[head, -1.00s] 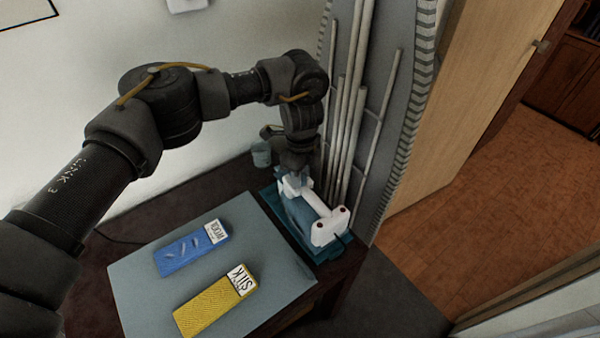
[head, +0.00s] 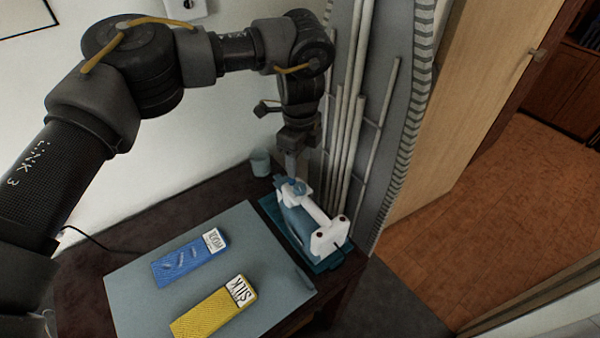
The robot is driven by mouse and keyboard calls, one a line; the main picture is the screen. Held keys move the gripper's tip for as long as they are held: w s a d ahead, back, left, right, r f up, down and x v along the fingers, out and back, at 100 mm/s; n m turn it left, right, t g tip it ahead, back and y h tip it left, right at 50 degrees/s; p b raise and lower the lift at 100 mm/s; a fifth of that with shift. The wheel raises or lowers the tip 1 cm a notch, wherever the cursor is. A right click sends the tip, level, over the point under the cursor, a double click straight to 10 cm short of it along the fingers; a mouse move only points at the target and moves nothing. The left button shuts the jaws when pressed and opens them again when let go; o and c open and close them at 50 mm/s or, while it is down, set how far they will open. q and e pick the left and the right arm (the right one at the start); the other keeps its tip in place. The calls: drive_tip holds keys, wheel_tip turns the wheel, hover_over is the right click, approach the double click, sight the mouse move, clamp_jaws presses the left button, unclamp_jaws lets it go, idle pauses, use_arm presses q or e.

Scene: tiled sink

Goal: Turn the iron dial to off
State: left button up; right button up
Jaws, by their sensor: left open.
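The iron (head: 328,238), white and blue, stands on a teal rest (head: 304,256) at the right end of the table. Its blue dial (head: 294,187) shows at the iron's far end. My left gripper (head: 291,174) points down just above the dial. It is open, though its fingers are small and dark here; I cannot tell whether they touch the dial. The dial's marking is too small to read. My right gripper is not in view.
A grey mat (head: 150,276) holds a blue fabric box (head: 188,262) and a yellow one (head: 212,314). A tilted ironing board (head: 398,120) with metal legs stands close behind the iron. A small cup (head: 260,163) is near the wall. A wooden door (head: 480,70) is at right.

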use_arm(q)
drive_tip(key=shift+r, duration=1.1)
